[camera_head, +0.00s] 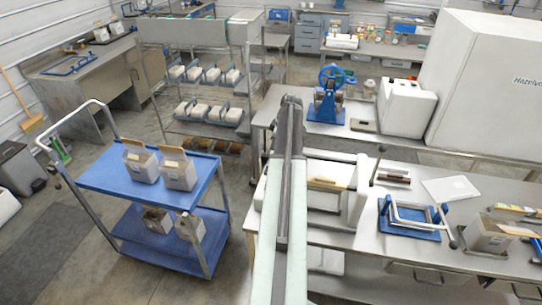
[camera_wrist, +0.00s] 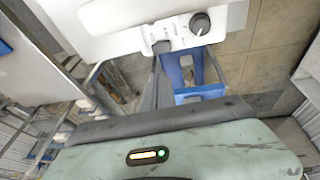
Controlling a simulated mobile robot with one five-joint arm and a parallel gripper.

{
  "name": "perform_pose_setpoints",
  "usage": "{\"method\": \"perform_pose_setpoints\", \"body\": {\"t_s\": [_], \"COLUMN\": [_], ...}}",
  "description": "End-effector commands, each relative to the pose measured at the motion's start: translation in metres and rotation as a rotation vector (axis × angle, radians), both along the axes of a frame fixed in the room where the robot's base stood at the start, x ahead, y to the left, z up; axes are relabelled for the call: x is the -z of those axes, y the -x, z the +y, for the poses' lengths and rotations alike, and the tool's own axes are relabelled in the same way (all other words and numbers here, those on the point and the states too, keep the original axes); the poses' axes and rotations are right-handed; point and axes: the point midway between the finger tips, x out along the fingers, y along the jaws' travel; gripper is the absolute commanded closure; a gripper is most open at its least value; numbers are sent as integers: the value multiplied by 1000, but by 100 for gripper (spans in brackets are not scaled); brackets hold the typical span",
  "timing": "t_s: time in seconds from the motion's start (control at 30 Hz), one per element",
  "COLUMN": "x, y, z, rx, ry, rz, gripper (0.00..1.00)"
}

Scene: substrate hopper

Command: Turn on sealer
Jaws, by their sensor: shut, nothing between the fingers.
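The sealer is a white machine with a control panel (camera_wrist: 130,38) at the top of the wrist view. A round black knob (camera_wrist: 200,24) and a small dark switch (camera_wrist: 161,46) sit on the panel. My gripper (camera_wrist: 157,62) is shut and empty, its dark tip just below the switch. I cannot tell whether the tip touches the switch. In the head view a white machine (camera_head: 352,205), likely the sealer, stands on the near bench, partly hidden behind my arm. Its panel side is not visible there.
A blue cart (camera_head: 97,176) with several tubs stands left of the bench. A blue press frame (camera_head: 410,232) and a tub (camera_head: 486,238) are on the bench to the right. A blue hand-wheel device (camera_head: 326,100) stands on the bench behind. Open floor lies around the cart.

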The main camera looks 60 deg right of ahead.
Motion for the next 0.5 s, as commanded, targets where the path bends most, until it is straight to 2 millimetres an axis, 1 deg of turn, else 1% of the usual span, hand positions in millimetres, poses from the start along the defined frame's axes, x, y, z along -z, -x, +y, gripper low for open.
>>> {"method": "perform_pose_setpoints", "body": {"t_s": [0.07,0.33,0.5], "x": [-1,0,11], "y": [5,5,2], "z": [-5,-4,-5], "rx": [-2,-3,-3], "ry": [4,4,4], "rz": [-2,-2,-2], "gripper": [100,100,100]}}
